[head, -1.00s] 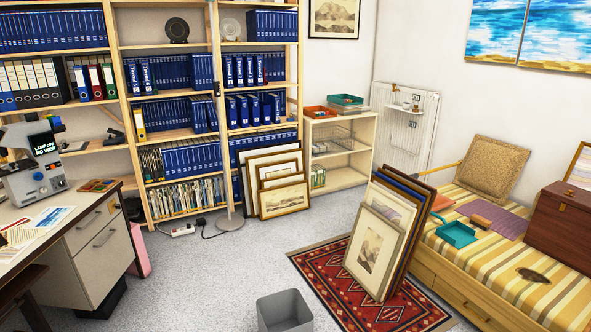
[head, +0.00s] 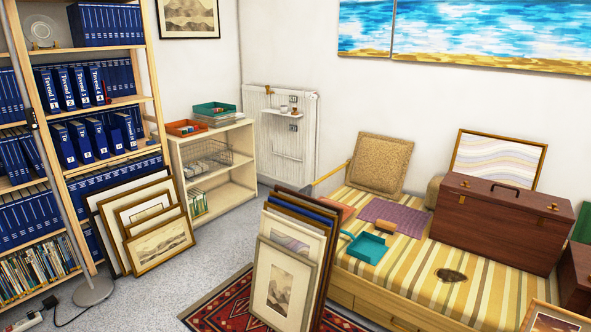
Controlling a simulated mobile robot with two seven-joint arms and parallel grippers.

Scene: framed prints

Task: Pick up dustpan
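A teal dustpan (head: 366,248) lies on the striped daybed (head: 402,281), near its left front edge. Its pan is open at the top, and its handle points left toward the stacked frames. A brush with a brown wooden back (head: 384,228) lies just behind it, by a purple cloth (head: 391,215). Neither of my grippers shows in the head view.
Framed prints (head: 283,283) lean in a stack on the red rug (head: 222,301), in front of the daybed's left end. A brown wooden chest (head: 500,220) stands on the daybed to the right. A dark patch (head: 452,275) lies on the cover.

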